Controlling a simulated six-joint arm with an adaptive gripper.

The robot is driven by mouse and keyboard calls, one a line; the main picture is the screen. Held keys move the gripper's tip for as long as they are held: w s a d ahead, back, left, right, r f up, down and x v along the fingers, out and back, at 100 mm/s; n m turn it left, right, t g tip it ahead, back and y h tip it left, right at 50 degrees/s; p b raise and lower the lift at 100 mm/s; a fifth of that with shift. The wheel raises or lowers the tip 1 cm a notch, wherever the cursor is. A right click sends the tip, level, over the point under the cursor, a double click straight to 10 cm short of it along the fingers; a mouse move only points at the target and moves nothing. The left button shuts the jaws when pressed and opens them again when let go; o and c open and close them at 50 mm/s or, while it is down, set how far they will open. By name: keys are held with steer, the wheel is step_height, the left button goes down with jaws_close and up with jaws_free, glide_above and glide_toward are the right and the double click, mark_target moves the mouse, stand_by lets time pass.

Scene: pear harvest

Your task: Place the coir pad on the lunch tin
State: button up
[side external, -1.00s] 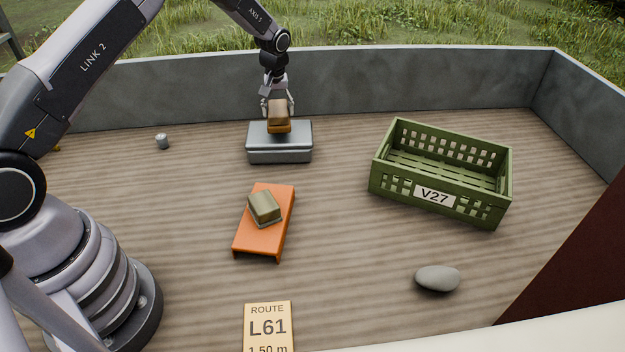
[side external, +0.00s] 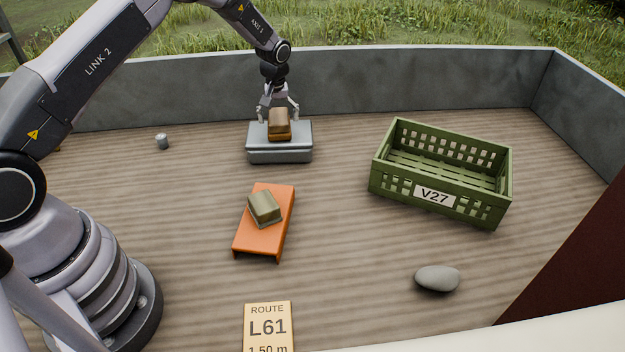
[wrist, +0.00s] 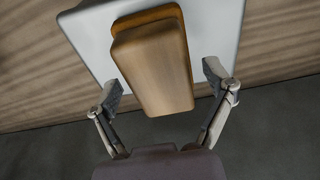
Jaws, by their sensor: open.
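The coir pad, which I take to be the brown block with an orange-brown base (side external: 279,124), rests on the lid of the lunch tin (side external: 255,138), a grey box near the back wall. In the wrist view the pad (wrist: 152,65) lies on the pale lid (wrist: 90,35), its near end reaching toward or past the lid's edge. My gripper (side external: 279,113) is open above the tin. In the wrist view its fingers (wrist: 162,78) stand on either side of the pad, with gaps on both sides.
An olive block (side external: 264,208) sits on an orange stand (side external: 284,215) in front of the tin. A grey stone (side external: 437,279), a small metal cylinder (side external: 162,141) and a route sign (side external: 267,325) are also there. Low grey walls (side external: 400,85) bound the back.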

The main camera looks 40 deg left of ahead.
steer(key=s+d+r+m+t, duration=0.1)
steer(key=s+r, duration=0.3)
steer(key=r, duration=0.5)
steer(key=s+d+r+m, duration=0.15)
steer(key=s+r, duration=0.25)
steer(key=r, duration=0.5)
steer(key=s+d+r+t, duration=0.15)
steer(key=s+r, duration=0.25)
steer(key=r, duration=0.6)
steer(key=s+d+r+m, duration=0.1)
steer(key=s+r+m, duration=0.15)
steer(key=s, duration=0.45)
steer(key=s+d+r+m, duration=0.1)
steer(key=s+d+r, duration=0.1)
steer(key=s+r, duration=0.35)
steer(key=s+d+f+m+t+h, duration=0.1)
steer(key=s+f+m+t, duration=0.1)
steer(key=s, duration=1.4)
step_height(320, 180, down, 2)
steer(key=shift+m, duration=0.5)
